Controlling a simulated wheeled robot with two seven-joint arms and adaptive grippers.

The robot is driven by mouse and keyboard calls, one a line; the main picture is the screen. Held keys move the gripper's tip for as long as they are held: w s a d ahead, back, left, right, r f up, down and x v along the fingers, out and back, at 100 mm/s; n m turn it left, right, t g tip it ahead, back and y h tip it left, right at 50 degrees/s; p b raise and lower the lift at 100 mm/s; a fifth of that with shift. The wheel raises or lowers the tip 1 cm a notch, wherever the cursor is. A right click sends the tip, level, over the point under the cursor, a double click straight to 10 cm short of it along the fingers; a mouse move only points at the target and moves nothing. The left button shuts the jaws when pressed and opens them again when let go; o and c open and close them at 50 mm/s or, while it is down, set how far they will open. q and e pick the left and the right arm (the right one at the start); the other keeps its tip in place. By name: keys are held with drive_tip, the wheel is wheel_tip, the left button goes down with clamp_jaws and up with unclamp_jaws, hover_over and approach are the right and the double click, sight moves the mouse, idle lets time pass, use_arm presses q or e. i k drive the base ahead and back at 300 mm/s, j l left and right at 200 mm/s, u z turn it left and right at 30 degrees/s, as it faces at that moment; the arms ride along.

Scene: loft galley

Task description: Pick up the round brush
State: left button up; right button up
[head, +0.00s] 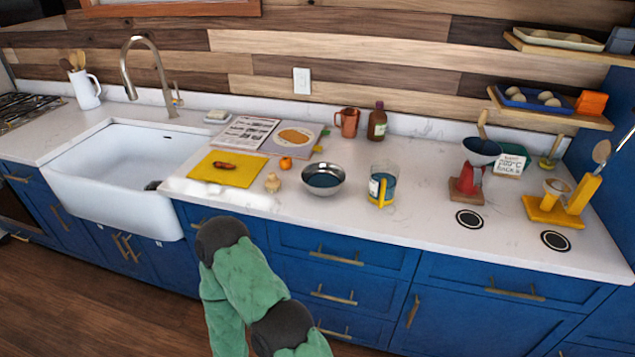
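I cannot pick out a round brush with certainty. A small item with an upright wooden handle and a round greenish-yellow base (548,162) stands at the back right of the counter, against the backsplash. It may be a brush, but it is too small to be sure. A dark object (152,185) shows at the right inner side of the sink, partly hidden and unclear. A green arm of mine with dark joints rises from the bottom middle, in front of the drawers. Neither gripper's fingers can be seen.
The white sink (110,205) is at left. A yellow mat (245,178), steel bowl (323,186), glass jug (391,172) and red stand (466,188) occupy the counter (425,215). A yellow stand (545,213) is at right. Shelves (570,122) overhang the back right.

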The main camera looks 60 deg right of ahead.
sight(273, 184)
drive_tip(key=z, duration=1.7)
drive_tip(key=i+j+z, duration=0.55)
drive_tip(key=i+j, duration=0.4)
